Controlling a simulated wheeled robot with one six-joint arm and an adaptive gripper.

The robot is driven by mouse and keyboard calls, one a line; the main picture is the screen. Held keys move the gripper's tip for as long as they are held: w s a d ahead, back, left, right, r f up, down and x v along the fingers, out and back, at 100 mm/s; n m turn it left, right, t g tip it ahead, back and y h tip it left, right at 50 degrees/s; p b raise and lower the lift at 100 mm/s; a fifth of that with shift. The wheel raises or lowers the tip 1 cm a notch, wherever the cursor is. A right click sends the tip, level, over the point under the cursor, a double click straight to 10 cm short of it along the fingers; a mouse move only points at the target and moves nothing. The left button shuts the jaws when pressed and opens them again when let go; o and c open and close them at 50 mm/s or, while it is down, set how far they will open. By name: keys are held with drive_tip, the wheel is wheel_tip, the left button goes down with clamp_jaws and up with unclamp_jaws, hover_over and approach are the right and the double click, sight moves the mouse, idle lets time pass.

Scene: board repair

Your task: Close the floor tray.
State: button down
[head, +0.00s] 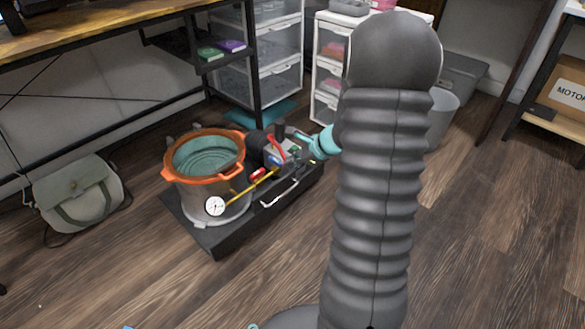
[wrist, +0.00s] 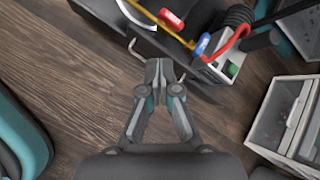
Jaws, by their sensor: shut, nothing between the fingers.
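The floor tray (head: 212,241) is a low dark platform on the wood floor in the head view. It carries a silver pot with an orange rim (head: 207,157) and a pump (head: 275,150) with hoses and a gauge. Its dark edge also shows at the top of the wrist view (wrist: 100,12). A pale curved handle (head: 280,194) is at its front right side. My gripper (wrist: 160,66) is shut and empty, its fingertips near the tray's edge in the wrist view. Whether they touch it I cannot tell. In the head view my arm hides part of the scene.
Clear drawer units (head: 273,50) stand behind the tray, and a grey bin (head: 441,118) is to the right. A canvas bag (head: 78,192) lies at the left below a workbench (head: 85,28). The floor in front of the tray is clear.

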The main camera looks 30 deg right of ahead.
drive_tip(key=d+f+m+t+h, duration=0.1)
drive_tip(key=d+f+m+h, duration=0.1)
drive_tip(key=d+f+m, duration=0.8)
drive_tip(key=n, duration=0.2)
approach(292, 175)
wheel_tip(292, 175, down, 5)
drive_tip(key=w+a, duration=0.1)
drive_tip(key=w, duration=0.1)
drive_tip(key=shift+w+a+r, duration=0.1)
drive_tip(key=shift+w+a, duration=0.15)
drive_tip(key=shift+w, duration=0.7)
